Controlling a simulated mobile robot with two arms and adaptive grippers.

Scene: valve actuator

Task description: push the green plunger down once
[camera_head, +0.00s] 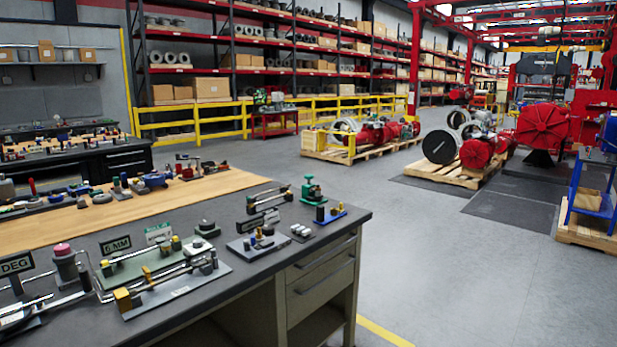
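A green device with a knob-like top (310,189), which looks like the green plunger, stands upright near the far right corner of the dark workbench (240,284). It is small in view, so I cannot tell how far its top is pressed. Neither of my grippers is in view, and nothing of mine touches the device.
Larger rod fixtures (165,287) fill the bench's near left. Open grey floor (450,270) lies right of the bench.

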